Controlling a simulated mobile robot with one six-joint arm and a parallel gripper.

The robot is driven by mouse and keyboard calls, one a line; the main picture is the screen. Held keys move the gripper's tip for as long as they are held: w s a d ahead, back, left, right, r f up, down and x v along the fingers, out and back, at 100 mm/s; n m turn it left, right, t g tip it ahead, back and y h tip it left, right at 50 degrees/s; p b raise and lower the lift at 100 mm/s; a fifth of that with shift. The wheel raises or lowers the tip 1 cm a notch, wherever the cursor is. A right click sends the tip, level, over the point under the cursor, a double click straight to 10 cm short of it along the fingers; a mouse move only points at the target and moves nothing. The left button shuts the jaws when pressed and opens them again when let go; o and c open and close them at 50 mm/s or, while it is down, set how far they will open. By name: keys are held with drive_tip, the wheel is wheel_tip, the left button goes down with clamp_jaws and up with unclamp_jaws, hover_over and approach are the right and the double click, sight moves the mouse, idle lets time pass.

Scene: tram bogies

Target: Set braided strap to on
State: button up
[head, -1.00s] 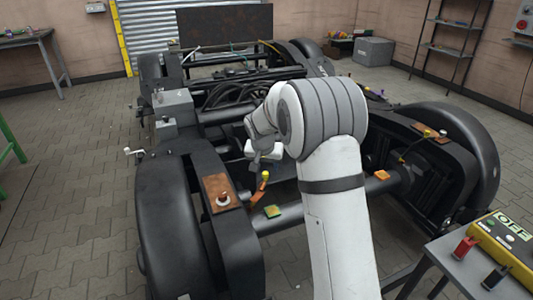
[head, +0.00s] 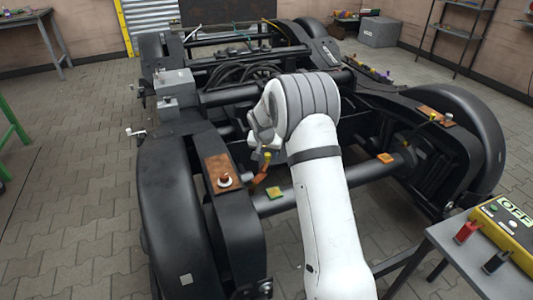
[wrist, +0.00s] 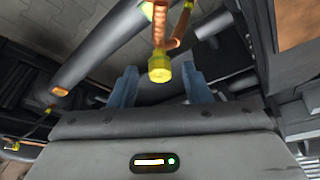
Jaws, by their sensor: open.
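The braided strap (head: 260,174) is a copper-orange band with a yellow end, standing up beside the left wheel, near a copper plate (head: 217,166) with a red-and-white stud. In the wrist view the strap (wrist: 159,28) comes down from the top edge, and its yellow end (wrist: 159,68) appears between my two blue-grey fingers. My gripper (wrist: 160,72) is open, with space on both sides of the yellow end. I cannot tell how deep the end sits between the fingers. In the head view my gripper (head: 266,147) is at the strap's top, its fingers mostly hidden.
The black left wheel (head: 172,215) and a dark cross tube (head: 320,185) with a green tag (head: 276,193) and an orange tag (head: 385,158) lie close by. A yellow box marked OFF (head: 508,225) stands on a table at the right.

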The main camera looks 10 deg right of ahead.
clamp_jaws()
idle(0.3)
